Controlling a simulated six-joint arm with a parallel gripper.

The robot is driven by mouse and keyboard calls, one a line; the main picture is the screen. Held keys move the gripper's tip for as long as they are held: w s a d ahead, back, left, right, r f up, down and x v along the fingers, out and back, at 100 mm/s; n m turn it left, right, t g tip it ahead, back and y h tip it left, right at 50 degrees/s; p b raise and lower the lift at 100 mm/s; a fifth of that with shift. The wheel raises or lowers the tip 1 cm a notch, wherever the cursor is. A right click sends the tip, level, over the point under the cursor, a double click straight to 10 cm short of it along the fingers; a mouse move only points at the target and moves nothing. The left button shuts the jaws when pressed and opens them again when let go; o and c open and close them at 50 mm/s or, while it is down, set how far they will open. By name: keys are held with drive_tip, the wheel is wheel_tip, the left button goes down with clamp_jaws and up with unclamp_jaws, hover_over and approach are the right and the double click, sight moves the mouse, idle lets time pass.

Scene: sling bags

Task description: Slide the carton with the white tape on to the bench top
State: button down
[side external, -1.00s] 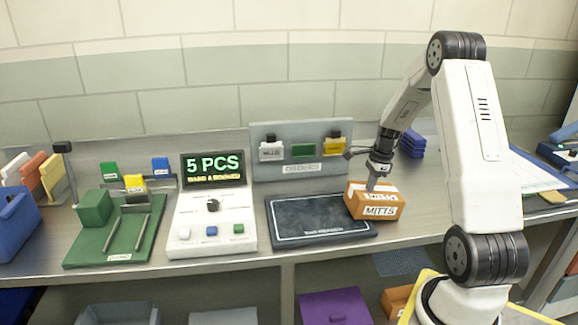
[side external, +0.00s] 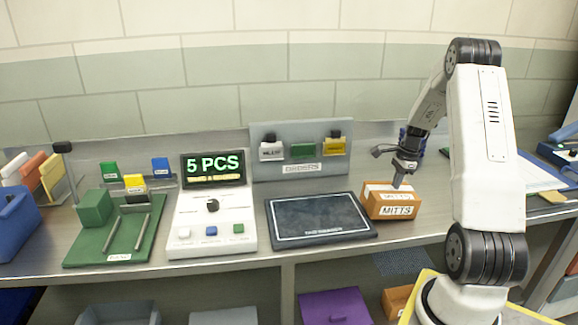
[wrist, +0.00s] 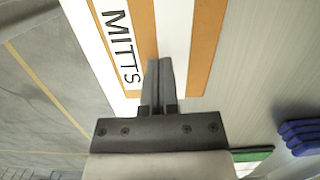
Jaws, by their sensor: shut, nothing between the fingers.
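The carton (side external: 391,203) is orange-brown with white tape on top and a white label reading MITTS on its front. It sits on the steel bench top (side external: 420,228), just right of the dark pad (side external: 318,219); its left end is close to the pad's right edge. My gripper (side external: 398,184) is shut and empty, with its fingertips at the carton's top. In the wrist view, the shut fingers (wrist: 158,72) overlap the carton's white tape (wrist: 174,30), beside the MITTS label. I cannot tell whether the tips touch it.
A console (side external: 212,215) with a 5 PCS screen stands left of the pad. A grey board (side external: 290,165) with several coloured blocks stands behind it. Blue items (wrist: 298,136) lie near the carton.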

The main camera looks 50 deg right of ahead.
drive_tip(key=shift+r, duration=0.55)
drive_tip(key=shift+r, duration=0.1)
wheel_tip(320, 180, up, 10)
drive_tip(key=shift+d, duration=0.2)
drive_tip(key=g+h, duration=0.1)
hover_over(361, 209)
drive_tip(key=w+a, duration=0.3)
wheel_tip(361, 209, down, 7)
drive_tip(key=shift+s+f, duration=0.1)
drive_tip(key=shift+f, duration=0.15)
wheel_tip(361, 209, down, 10)
drive_tip(key=shift+f, duration=0.1)
drive_tip(key=shift+s+d, duration=1.4)
